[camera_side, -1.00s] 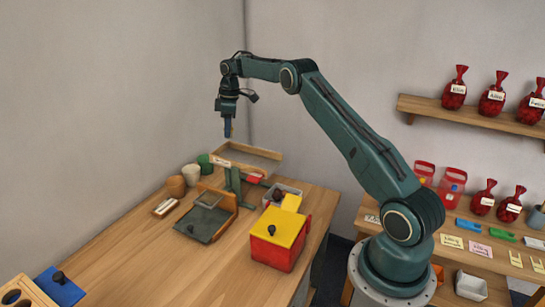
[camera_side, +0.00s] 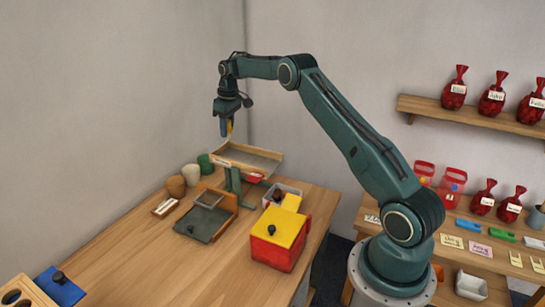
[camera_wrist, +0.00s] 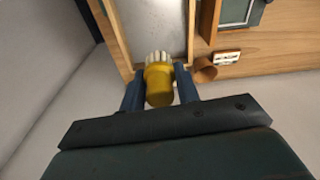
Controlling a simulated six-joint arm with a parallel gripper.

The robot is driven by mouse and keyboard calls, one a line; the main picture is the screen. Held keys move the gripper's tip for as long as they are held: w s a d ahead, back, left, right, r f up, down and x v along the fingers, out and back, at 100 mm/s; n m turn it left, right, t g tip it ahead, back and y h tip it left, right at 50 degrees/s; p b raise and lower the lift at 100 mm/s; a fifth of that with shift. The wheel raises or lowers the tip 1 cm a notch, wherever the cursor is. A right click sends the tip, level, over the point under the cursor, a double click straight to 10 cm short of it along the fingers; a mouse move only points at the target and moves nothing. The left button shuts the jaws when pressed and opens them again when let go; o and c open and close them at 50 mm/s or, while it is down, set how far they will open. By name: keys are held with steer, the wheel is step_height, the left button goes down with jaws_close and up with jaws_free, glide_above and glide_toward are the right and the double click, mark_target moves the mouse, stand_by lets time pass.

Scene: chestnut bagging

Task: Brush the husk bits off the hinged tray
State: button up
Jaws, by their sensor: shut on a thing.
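My gripper (camera_side: 226,128) is shut on a yellow brush (camera_side: 230,127) and holds it in the air above the far end of the bench. In the wrist view the brush (camera_wrist: 159,88) sits between the two blue fingers, its pale bristles pointing away from the palm. The hinged tray (camera_side: 235,165), a shallow wooden frame with a grey floor, stands on a green support below the gripper. In the wrist view the tray's wooden rim (camera_wrist: 113,35) and grey floor lie beyond the bristles. The side view shows a gap between brush and tray. I cannot make out husk bits on the tray.
Several cups, one a brown cup (camera_side: 176,187), stand left of the tray. A dark green panel with a wooden frame (camera_side: 205,223), a pale bin (camera_side: 290,189) and a red box with a yellow lid (camera_side: 278,255) are in front.

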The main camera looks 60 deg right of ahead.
steer(key=m, duration=0.3)
steer(key=shift+s, duration=0.1)
steer(key=shift+f, duration=0.1)
